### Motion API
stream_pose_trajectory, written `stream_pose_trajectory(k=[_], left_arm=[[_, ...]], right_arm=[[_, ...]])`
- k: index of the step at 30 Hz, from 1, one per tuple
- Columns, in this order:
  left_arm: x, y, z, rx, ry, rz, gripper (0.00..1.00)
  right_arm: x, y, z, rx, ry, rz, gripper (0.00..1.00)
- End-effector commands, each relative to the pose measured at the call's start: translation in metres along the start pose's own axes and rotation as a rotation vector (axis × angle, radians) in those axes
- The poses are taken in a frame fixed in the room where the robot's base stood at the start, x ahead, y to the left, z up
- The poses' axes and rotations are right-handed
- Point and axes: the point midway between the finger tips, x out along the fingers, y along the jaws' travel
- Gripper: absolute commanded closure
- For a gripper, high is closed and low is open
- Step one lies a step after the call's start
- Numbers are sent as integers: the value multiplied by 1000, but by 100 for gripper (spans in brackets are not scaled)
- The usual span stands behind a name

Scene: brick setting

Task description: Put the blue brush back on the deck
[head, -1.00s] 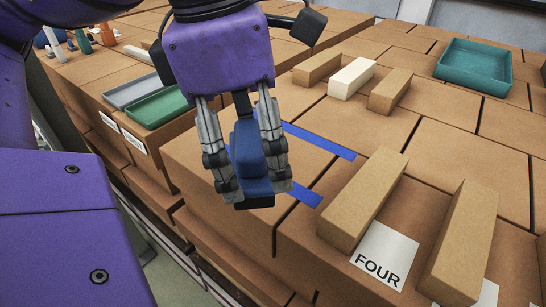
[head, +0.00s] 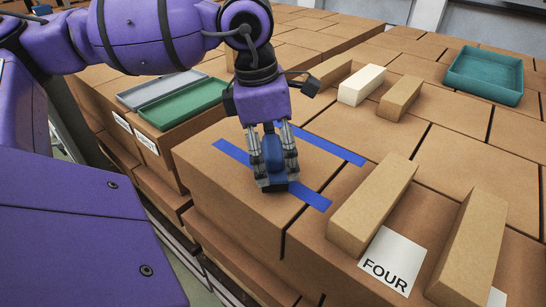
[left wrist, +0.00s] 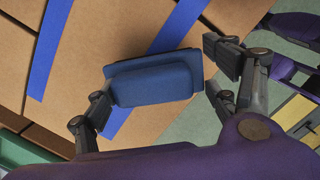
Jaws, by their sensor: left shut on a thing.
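The blue brush (head: 273,152) is held upright between the fingers of my left gripper (head: 275,170), over the brown brick deck (head: 225,185) between two blue tape strips. In the left wrist view the brush (left wrist: 155,83) shows as a blue block with a wider plate, and the left gripper (left wrist: 165,85) has a finger on each side of it. One blue strip (head: 312,197) runs along the near side of the brush and another (head: 345,153) lies behind it. Whether the brush's underside touches the deck I cannot tell. My right gripper is not in view.
Grey (head: 160,90) and green (head: 180,115) trays sit to the left on a labelled block. Tan blocks (head: 372,205) flank a card marked FOUR (head: 388,262). A white block (head: 361,85) and a teal tray (head: 485,75) lie farther back. The deck's front edge drops off nearby.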

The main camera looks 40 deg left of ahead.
Motion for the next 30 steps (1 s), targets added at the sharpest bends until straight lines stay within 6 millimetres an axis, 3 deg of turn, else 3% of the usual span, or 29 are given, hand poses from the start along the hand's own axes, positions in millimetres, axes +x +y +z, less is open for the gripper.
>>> stream_pose_trajectory(k=[3,14,15,19,30], left_arm=[[14,0,-2,0,0,0,45],[19,-1,-3,-1,1,-1,45],[20,-1,-4,-1,2,-2,19],[18,-1,-3,-1,1,-1,2],[17,-1,-3,-1,0,0,2]], right_arm=[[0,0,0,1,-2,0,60],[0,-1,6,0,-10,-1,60],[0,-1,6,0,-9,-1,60],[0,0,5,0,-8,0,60],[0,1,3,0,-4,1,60]])
